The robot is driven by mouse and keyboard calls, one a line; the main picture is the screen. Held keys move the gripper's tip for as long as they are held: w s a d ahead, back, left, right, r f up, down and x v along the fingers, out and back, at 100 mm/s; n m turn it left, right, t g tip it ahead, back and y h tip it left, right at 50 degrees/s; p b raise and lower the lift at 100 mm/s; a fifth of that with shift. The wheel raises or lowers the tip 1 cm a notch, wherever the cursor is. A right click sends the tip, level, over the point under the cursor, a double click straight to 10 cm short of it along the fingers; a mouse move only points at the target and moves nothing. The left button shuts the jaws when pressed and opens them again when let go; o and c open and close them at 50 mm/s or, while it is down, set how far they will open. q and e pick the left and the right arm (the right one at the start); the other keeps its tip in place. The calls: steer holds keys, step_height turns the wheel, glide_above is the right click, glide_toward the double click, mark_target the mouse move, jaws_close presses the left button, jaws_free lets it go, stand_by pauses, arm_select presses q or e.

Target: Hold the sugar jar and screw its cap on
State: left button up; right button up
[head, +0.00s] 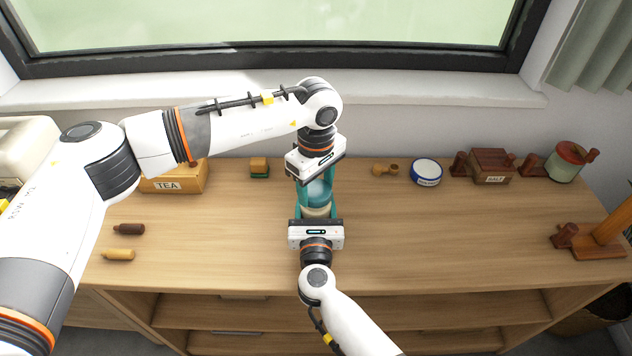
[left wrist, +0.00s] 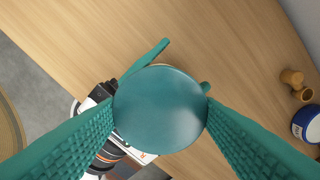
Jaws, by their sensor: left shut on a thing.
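The sugar jar (head: 317,212) is cream and stands near the middle of the counter between my two grippers. Its round teal cap (head: 320,192) is at the top of the jar; in the left wrist view the cap (left wrist: 160,108) hides most of the jar. My left gripper (head: 318,186) reaches down from above, shut on the cap with a finger on each side. My right gripper (head: 317,206) comes from the front, its teal fingers on both sides of the jar body, shut on it. I cannot tell how tightly the cap sits on the thread.
A wooden TEA box (head: 172,182), a small block (head: 259,168), and brown and tan pegs (head: 118,255) lie left. A wooden knob piece (head: 384,169), white-blue tin (head: 426,172), SALT box (head: 491,167) and green-red jar (head: 565,162) stand right.

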arm_select(q)
steer(key=shift+f, duration=0.55)
arm_select(e)
jaws_close()
arm_select(q)
steer(key=m, duration=1.3)
steer(key=shift+m, duration=0.4)
steer(key=m, duration=0.5)
steer(key=shift+a+m, duration=0.1)
steer(key=shift+m, duration=0.2)
steer(key=o, duration=0.9)
